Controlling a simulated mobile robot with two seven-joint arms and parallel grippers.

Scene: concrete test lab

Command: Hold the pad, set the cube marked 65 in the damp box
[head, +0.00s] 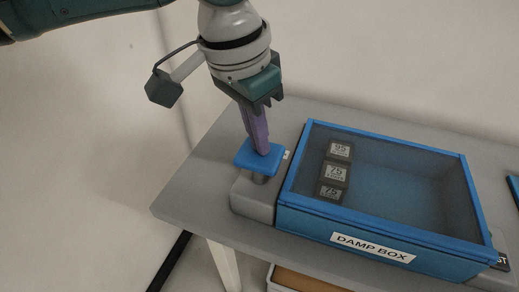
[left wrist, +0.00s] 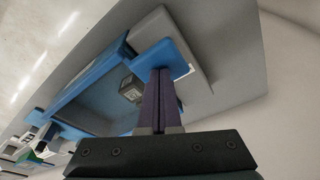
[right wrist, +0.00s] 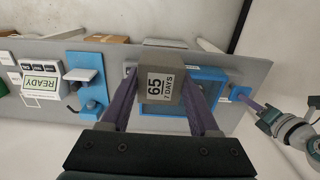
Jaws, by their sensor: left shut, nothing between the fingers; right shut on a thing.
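The damp box (head: 345,235) is a blue-framed box with a dark see-through top area; I cannot tell whether a clear cover lies over it. Several grey number-marked cubes (head: 335,171) sit along its left side inside. The blue pad (head: 250,158) stands on a short post on a grey block left of the box. My left gripper (head: 264,149) is shut and empty, its purple fingertips down on the pad, also seen in the left wrist view (left wrist: 163,74).
The grey bench (head: 195,180) has bare room at its left end. A brown-topped container (head: 305,282) sits below the bench.

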